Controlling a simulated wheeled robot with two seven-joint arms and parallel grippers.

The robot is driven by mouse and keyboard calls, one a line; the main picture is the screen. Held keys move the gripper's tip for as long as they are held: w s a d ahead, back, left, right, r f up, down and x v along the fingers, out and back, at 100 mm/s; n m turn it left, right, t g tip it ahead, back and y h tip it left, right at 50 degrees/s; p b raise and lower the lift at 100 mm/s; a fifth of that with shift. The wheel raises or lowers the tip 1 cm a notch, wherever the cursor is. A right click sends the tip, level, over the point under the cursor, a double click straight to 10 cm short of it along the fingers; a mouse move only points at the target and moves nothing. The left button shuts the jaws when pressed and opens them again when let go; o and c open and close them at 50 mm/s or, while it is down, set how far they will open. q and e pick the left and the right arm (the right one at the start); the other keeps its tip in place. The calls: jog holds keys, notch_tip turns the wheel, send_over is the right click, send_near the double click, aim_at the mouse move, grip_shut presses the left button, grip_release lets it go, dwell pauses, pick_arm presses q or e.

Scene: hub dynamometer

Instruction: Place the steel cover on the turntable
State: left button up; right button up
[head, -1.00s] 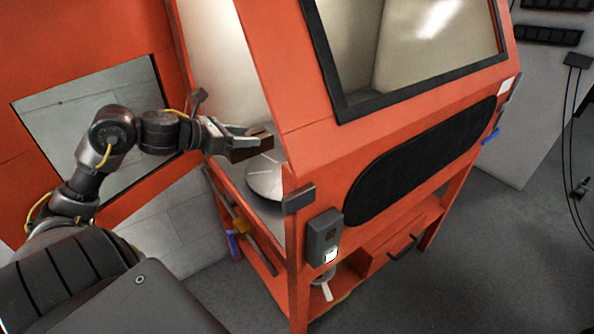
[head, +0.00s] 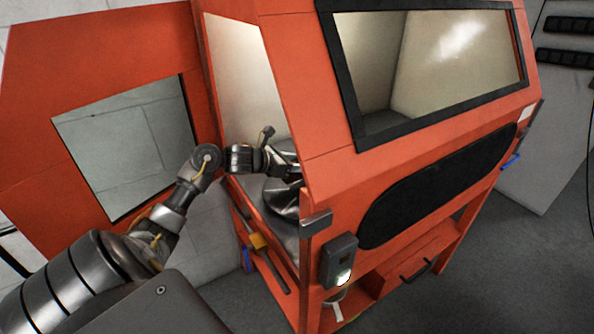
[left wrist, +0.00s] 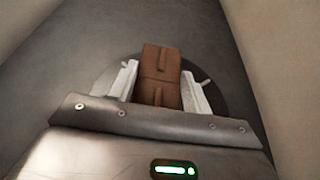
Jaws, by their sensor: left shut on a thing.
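In the head view my left gripper (head: 290,168) reaches through the side opening of the orange cabinet, and the cover is hidden there. The turntable (head: 279,198) is a round grey metal disc inside, below the gripper. In the left wrist view it shows as a dark disc (left wrist: 213,76) behind the cover. I cannot tell whether cover and disc touch.
The orange cabinet (head: 318,160) has a front corner post close to the right of my gripper. Its open door (head: 35,110) with a window stands at the left. Pale inner walls (left wrist: 270,50) rise on both sides in the left wrist view.

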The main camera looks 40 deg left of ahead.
pick_arm(q)
jog(key=shift+w+f, duration=0.25)
notch_tip(320, 180, down, 3)
jog(key=shift+r+p, duration=0.1)
jog(key=shift+p, duration=0.45)
jog(key=shift+f+b, duration=0.3)
jog(key=o, duration=1)
jog(key=shift+c, duration=0.2)
jog(key=shift+o, duration=1.5)
jog(key=shift+r, duration=0.15)
jog(key=shift+s+r+p, duration=0.1)
jog(key=shift+s+p, duration=0.05)
jog(key=shift+p, duration=0.15)
jog(key=b+v, duration=0.1)
jog(key=v, duration=0.9)
jog(key=shift+s+a+b, duration=0.1)
jog(key=shift+s+b, duration=0.2)
jog(key=shift+s, duration=0.05)
jog(key=shift+s+a+r, duration=0.15)
jog(key=shift+s+r, duration=0.1)
jog(key=shift+s, duration=0.15)
pick_arm(e)
jog(key=shift+d+f, duration=0.2)
jog(key=shift+d, duration=0.45)
